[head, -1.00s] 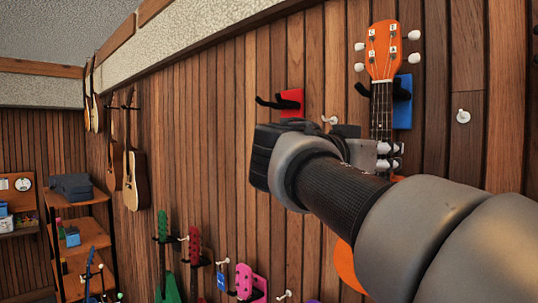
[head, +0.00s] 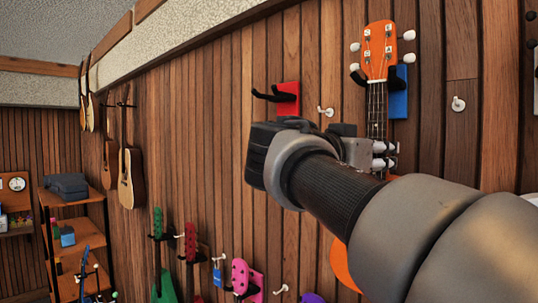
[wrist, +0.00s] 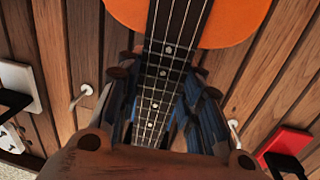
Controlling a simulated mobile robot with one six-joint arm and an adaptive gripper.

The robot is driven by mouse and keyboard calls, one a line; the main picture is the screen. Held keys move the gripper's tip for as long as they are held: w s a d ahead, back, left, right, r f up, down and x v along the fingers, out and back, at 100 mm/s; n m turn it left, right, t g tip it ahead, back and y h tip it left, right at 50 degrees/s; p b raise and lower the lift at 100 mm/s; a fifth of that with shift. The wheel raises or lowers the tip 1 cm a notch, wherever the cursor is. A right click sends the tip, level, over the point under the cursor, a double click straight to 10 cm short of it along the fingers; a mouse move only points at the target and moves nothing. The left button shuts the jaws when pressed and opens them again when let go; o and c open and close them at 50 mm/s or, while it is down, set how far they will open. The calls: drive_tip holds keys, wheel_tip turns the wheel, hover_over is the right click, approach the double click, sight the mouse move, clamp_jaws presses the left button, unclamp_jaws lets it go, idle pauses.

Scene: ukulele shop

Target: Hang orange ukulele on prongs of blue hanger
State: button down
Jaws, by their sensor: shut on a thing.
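The orange ukulele (head: 379,50) hangs upright in my gripper (head: 376,155), headstock up, in front of the wall. My gripper is shut on its neck, also seen in the wrist view (wrist: 160,75) with the orange body (wrist: 230,18) beyond. The blue hanger (head: 400,100) is on the wall behind the neck, partly hidden. Its black prongs (head: 358,79) show on either side of the neck, at the lower end of the headstock. I cannot tell whether the headstock touches them. My arm hides most of the body.
A red hanger (head: 288,98) with black prongs is empty to the left. White hooks (head: 326,111) stick out of the wall nearby. Green (head: 158,250), dark red and pink (head: 240,275) ukuleles hang lower down. A shelf (head: 75,203) stands far left.

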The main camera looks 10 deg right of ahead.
sight(377, 154)
idle(0.3)
drive_tip(key=c, duration=1)
unclamp_jaws()
drive_tip(key=shift+c, duration=0.2)
drive_tip(key=shift+f, duration=0.15)
drive_tip(key=shift+b+v, duration=0.5)
drive_tip(key=shift+v, duration=0.55)
drive_tip(key=shift+s, duration=0.1)
drive_tip(key=shift+b+v, duration=0.5)
drive_tip(key=shift+v, duration=0.7)
drive_tip(key=shift+s+d, duration=0.1)
drive_tip(key=shift+s, duration=0.05)
drive_tip(key=v, duration=1.2)
